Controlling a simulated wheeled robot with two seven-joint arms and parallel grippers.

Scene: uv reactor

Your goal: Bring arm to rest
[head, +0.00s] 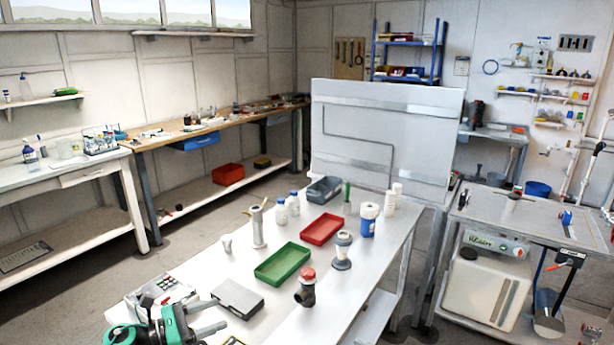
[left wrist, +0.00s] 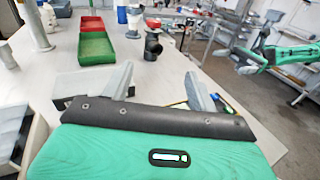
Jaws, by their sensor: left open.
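My left gripper (head: 211,315) is over the near left end of the white table (head: 262,325) in the head view. Its two grey fingers are apart with nothing between them. In the left wrist view the open fingers (left wrist: 160,84) point over bare tabletop. A green and grey part of my right arm (left wrist: 280,55) shows at the upper right of the left wrist view.
A grey box (head: 237,298), a green tray (head: 283,264), a red-capped dark pipe fitting (head: 306,289) and a keypad device (head: 160,290) stand near the left gripper. A red tray (head: 322,229) and bottles stand farther back. A side table (head: 520,215) is at right.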

